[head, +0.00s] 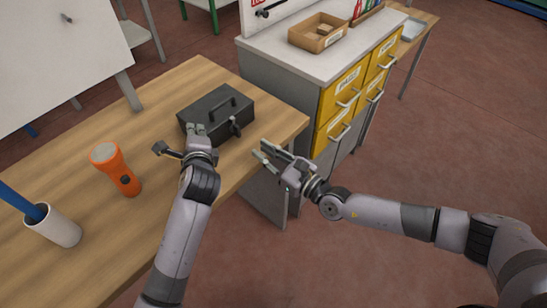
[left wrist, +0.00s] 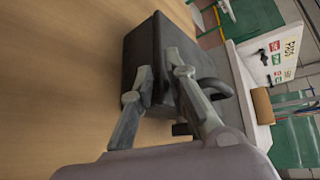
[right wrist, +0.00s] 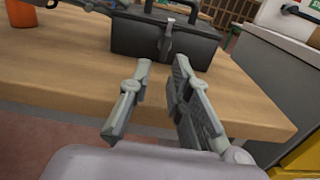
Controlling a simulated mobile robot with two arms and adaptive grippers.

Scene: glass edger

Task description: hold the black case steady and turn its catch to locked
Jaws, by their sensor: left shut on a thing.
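The black case (head: 212,112) stands closed near the far right end of the wooden table, handle on top. Its catch (head: 235,126) is a grey lever on the front face; it also shows in the right wrist view (right wrist: 166,40), roughly upright. My left gripper (head: 195,130) is shut on the case's near left edge; in the left wrist view its fingertips (left wrist: 160,75) are at the case (left wrist: 150,45). My right gripper (head: 262,150) is open and empty, off the table's edge, in front of the catch and apart from it; its parted fingers show in the right wrist view (right wrist: 163,70).
An orange flashlight (head: 118,172) and a white cup (head: 58,228) with a blue item stand on the table (head: 85,130) to the left. A grey cabinet with yellow drawers (head: 345,95) and a cardboard box (head: 317,33) is beyond the table's right end.

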